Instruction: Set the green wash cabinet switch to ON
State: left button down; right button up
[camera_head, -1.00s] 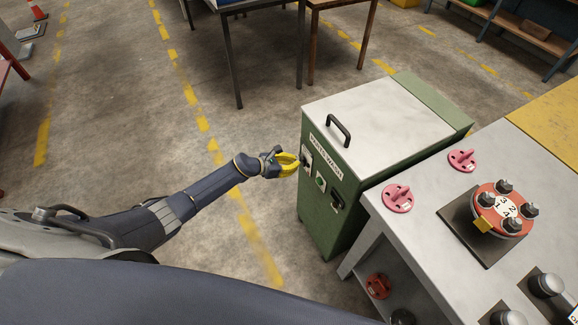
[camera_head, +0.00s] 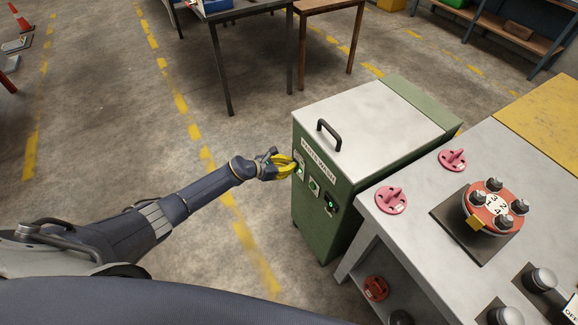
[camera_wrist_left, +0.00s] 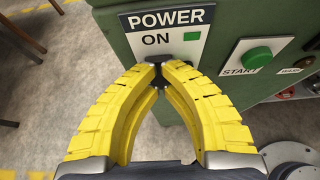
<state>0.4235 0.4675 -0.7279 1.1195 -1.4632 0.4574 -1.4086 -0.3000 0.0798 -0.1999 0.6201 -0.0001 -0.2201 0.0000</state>
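The green wash cabinet (camera_head: 318,228) stands upright in the head view, left of the grey bench, with a PARTS WASH label on its front. My left gripper (camera_head: 293,167) is at the leftmost front control. In the left wrist view the POWER plate (camera_wrist_left: 193,35) reads ON, beside a bright green indicator (camera_wrist_left: 191,36). The yellow fingers of my left gripper (camera_wrist_left: 158,70) come together at their tips, just under the word ON. A small dark piece, possibly the switch (camera_wrist_left: 157,60), shows at the tips; the fingers hide the area below. My right gripper is not in view.
A green START button (camera_wrist_left: 257,57) sits right of the power plate. The grey bench (camera_head: 412,228) stands close on the cabinet's right, carrying pink pieces (camera_head: 391,200) and a red numbered disc (camera_head: 495,207). The floor left of the cabinet is clear.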

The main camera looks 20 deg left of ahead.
pick_arm(q)
jog(key=shift+r, duration=0.2)
jog(key=shift+r, duration=0.55)
jog(key=shift+s+a, duration=0.1)
jog(key=r+v, duration=0.1)
jog(key=v, duration=1.1)
jog(key=shift+r, duration=0.55)
